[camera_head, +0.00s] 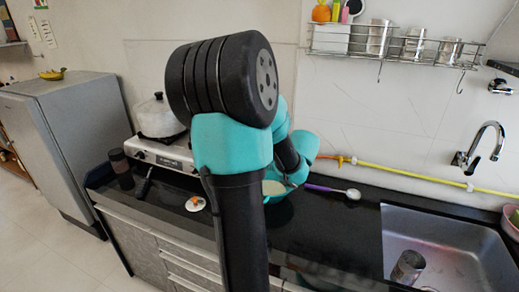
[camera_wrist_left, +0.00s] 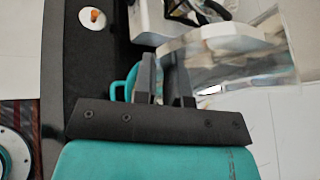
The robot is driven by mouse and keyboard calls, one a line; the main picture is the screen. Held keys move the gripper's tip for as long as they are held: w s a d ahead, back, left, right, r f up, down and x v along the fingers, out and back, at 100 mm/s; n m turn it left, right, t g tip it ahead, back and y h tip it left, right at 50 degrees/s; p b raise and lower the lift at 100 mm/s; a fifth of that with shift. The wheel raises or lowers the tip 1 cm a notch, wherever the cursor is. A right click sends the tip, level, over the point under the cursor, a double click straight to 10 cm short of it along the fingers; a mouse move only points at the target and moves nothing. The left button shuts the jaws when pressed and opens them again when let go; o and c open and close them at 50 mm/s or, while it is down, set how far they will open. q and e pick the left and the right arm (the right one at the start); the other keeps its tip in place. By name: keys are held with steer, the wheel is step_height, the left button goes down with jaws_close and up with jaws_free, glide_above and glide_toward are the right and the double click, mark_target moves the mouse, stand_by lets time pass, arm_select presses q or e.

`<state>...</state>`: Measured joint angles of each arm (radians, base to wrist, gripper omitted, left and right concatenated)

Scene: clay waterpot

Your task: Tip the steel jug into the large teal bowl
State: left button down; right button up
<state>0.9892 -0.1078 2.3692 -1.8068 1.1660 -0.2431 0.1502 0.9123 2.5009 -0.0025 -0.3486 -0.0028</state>
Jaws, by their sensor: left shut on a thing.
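My left gripper (camera_wrist_left: 164,68) shows in the left wrist view, with its two dark fingers close together at the shiny steel jug (camera_wrist_left: 228,55). It is shut on the jug, whose reflective body extends to the right of the fingers. A curved teal rim, seemingly the large teal bowl (camera_wrist_left: 118,90), shows behind the fingers. In the head view my arm covers the gripper and the jug. Part of what looks like the bowl, with a pale inside (camera_head: 273,187), shows beside my arm on the counter. The jug's tilt and contents cannot be told. My right gripper is not in view.
The black counter (camera_head: 340,230) holds a small white plate (camera_head: 196,204), a purple-handled spoon (camera_head: 330,190) and a stove with a white pot (camera_head: 158,117). A steel sink (camera_head: 440,240) with a metal cup (camera_head: 407,267) is at the right. A wire rack (camera_head: 390,50) hangs above.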

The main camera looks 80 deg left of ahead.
arm_select(q)
steer(key=shift+f, duration=0.1)
steer(key=f+m+h, duration=0.1)
steer(key=f, duration=0.1)
steer(key=f+m+g+h, duration=0.1)
steer(key=d+f+m+h, duration=0.1)
steer(key=f, duration=0.1)
steer(key=shift+s+f+m+g+h, duration=0.3)
steer(key=shift+s+m, duration=0.1)
stand_by(0.6)
steer(key=shift+w+f+m+g+h, duration=0.1)
steer(key=shift+m+g+h, duration=0.3)
steer(key=shift+m+h, duration=0.15)
steer(key=shift+w+a+m, duration=0.1)
steer(key=shift+a+m, duration=0.1)
steer(key=shift+m, duration=0.05)
stand_by(0.5)
steer(key=shift+a+r+h, duration=0.1)
steer(key=shift+r+h, duration=0.15)
steer(key=shift+w+a+r+m+g, duration=0.1)
steer(key=shift+w+m+g, duration=0.05)
steer(key=shift+m+g, duration=0.15)
stand_by(0.5)
